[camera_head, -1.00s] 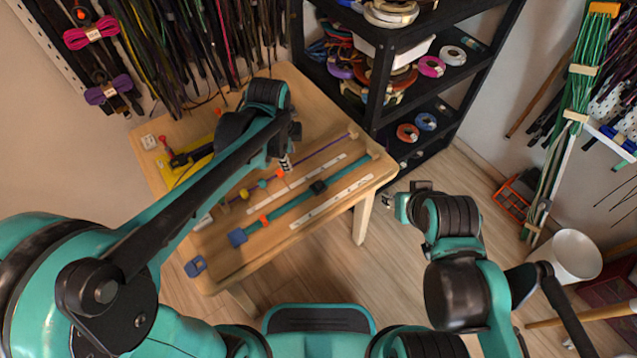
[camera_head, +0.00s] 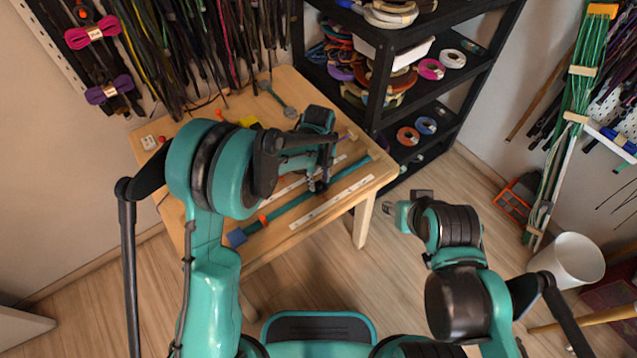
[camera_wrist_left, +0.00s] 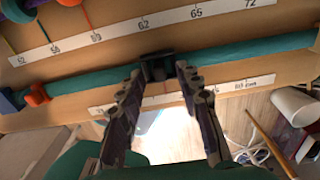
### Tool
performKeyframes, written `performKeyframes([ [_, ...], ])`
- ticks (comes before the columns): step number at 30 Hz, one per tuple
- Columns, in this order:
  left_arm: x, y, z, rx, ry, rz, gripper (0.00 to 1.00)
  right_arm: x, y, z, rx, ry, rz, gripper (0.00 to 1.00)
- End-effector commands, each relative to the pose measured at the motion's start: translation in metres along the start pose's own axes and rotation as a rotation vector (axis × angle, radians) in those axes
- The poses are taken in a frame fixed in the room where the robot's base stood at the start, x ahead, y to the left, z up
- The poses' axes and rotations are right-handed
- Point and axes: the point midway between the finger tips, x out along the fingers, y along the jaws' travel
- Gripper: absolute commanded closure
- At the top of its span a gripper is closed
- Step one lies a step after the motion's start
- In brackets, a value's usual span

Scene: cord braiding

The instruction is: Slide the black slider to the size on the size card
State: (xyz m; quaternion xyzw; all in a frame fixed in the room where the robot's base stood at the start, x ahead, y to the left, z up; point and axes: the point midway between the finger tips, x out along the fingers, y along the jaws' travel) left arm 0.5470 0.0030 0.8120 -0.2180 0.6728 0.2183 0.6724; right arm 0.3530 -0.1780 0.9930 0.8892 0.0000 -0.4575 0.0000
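The black slider (camera_wrist_left: 158,66) sits on the teal cord (camera_wrist_left: 90,80), between the two fingertips of my left gripper (camera_wrist_left: 159,72). The fingers stand apart, one on each side of it, and I cannot make out firm contact. On the numbered white scale (camera_wrist_left: 150,22) behind, the slider is near the 62 mark. In the head view my left gripper (camera_head: 318,183) is over the teal cord and largely hides the slider. My right gripper (camera_head: 393,208) is off the table's right side, and its fingers are too small to read. I cannot make out a readable size card.
An orange clip (camera_head: 262,218) and a blue end block (camera_head: 236,238) are on the left part of the cord. A second white scale (camera_head: 332,202) lies along its near side. A black shelf (camera_head: 372,120) stands behind the wooden table (camera_head: 380,178).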

Motion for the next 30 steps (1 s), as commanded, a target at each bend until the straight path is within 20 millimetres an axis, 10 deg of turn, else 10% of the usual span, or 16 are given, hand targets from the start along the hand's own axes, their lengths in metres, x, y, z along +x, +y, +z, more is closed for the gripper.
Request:
performKeyframes([
  [11, 0.009, 0.000, 0.000, -0.001, 0.000, 0.000, 0.66, 0.002, 0.000, 0.002, 0.000, 0.000, 0.000, 0.60],
  [15, 0.009, 0.000, 0.000, -0.001, 0.000, 0.000, 1.00, 0.002, 0.000, 0.002, 0.000, 0.000, 0.000, 0.60],
  [22, 0.008, 0.002, 0.000, -0.002, 0.000, 0.000, 1.00, 0.003, 0.000, 0.002, 0.000, 0.000, 0.000, 0.60],
  [30, 0.009, 0.060, 0.001, -0.007, 0.000, 0.000, 1.00, 0.006, 0.000, 0.004, 0.000, 0.000, 0.000, 0.60],
])
